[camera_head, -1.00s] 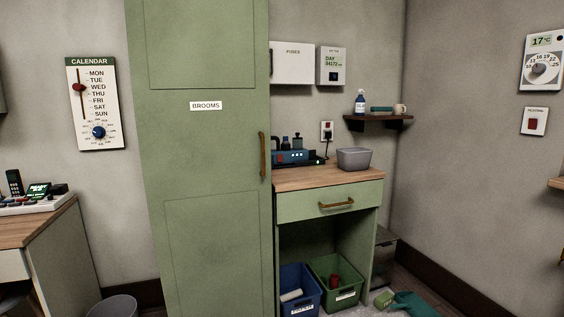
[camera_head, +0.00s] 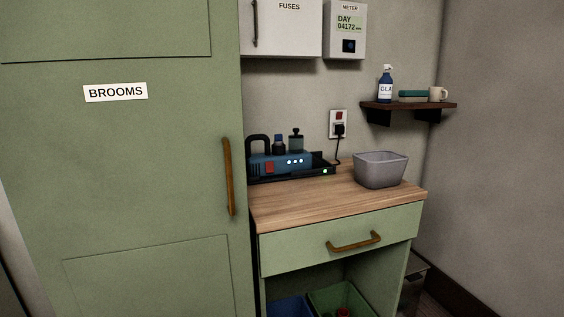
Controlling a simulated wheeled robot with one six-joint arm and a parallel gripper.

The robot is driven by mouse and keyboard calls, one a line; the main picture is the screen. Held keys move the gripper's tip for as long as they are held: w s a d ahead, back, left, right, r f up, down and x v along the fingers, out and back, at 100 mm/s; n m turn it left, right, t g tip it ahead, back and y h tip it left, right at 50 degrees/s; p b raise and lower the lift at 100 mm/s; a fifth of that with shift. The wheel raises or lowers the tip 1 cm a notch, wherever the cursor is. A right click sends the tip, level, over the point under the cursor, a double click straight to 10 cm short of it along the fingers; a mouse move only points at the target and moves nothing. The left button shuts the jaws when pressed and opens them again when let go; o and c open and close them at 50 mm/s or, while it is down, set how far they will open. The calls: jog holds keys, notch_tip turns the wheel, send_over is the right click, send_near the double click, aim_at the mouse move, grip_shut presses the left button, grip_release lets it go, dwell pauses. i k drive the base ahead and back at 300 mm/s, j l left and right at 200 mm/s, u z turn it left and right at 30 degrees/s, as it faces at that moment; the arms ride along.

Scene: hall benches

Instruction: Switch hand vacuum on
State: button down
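A blue appliance (camera_head: 285,163) with a red switch (camera_head: 269,168) and a row of white lights lies at the back left of the wooden counter (camera_head: 325,193). It looks like the hand vacuum. A black loop handle (camera_head: 258,144) rises at its left end. It rests in a black dock or tray (camera_head: 322,171) with a small light at the right. A black cord runs from there to a plug in the wall socket (camera_head: 338,123). Two small bottle-like parts stand at or behind it; I cannot tell whether they are attached. My gripper is not in view.
A grey bin (camera_head: 381,169) stands to the right on the counter. The tall green brooms cabinet (camera_head: 150,190) borders the counter's left side. The front of the counter is clear.

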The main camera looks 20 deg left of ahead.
aim_at(269, 164)
jog(key=i+j, duration=0.1)
jog(key=i, duration=0.3)
jog(key=i+j, duration=0.1)
jog(key=i, duration=0.35)
